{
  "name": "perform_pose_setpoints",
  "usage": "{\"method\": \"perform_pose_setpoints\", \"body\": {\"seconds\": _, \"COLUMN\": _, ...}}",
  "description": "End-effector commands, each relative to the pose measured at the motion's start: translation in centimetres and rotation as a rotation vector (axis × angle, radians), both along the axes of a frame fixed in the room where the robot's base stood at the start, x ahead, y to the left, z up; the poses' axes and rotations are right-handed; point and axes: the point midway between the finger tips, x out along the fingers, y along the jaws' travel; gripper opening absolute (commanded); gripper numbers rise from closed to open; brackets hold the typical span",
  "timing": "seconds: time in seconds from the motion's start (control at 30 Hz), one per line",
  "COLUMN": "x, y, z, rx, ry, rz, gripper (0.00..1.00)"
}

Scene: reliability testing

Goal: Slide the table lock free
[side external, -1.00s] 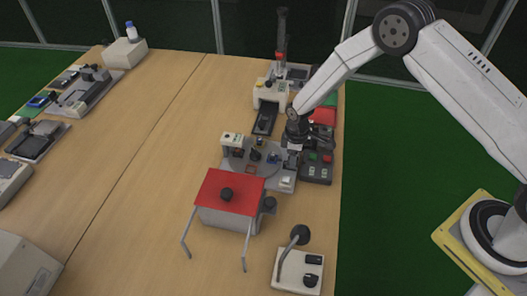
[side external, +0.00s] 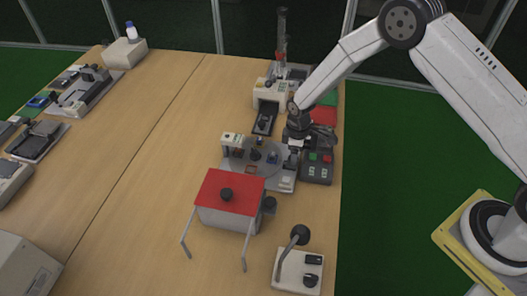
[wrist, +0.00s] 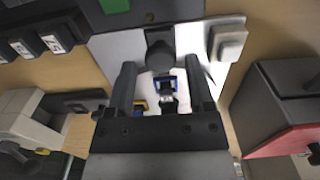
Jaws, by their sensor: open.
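The grey test station with a round turntable (side external: 240,166) stands near the right edge of the table. My gripper (side external: 293,158) is at its right side. In the wrist view, my gripper (wrist: 160,70) is open, with its two dark fingers apart over the station's pale plate (wrist: 190,42). A dark round-ended knob (wrist: 160,55) lies between the fingertips. A black part with a blue frame (wrist: 166,85) shows closer to the palm. I cannot tell for certain which part is the table lock, or whether a finger touches the knob.
A box with a red lid (side external: 230,190) stands in front of the station. A dark button box (side external: 317,167) is close on the right. A lamp-like stand (side external: 298,265) is at the near edge. The table's middle (side external: 150,150) is clear.

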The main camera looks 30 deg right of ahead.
Motion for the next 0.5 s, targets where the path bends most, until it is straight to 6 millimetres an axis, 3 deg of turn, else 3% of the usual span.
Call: {"method": "perform_pose_setpoints", "body": {"seconds": 0.5, "x": 0.0, "y": 0.0, "z": 3.2, "rx": 0.0, "ry": -0.001, "rz": 0.0, "gripper": 0.68}}
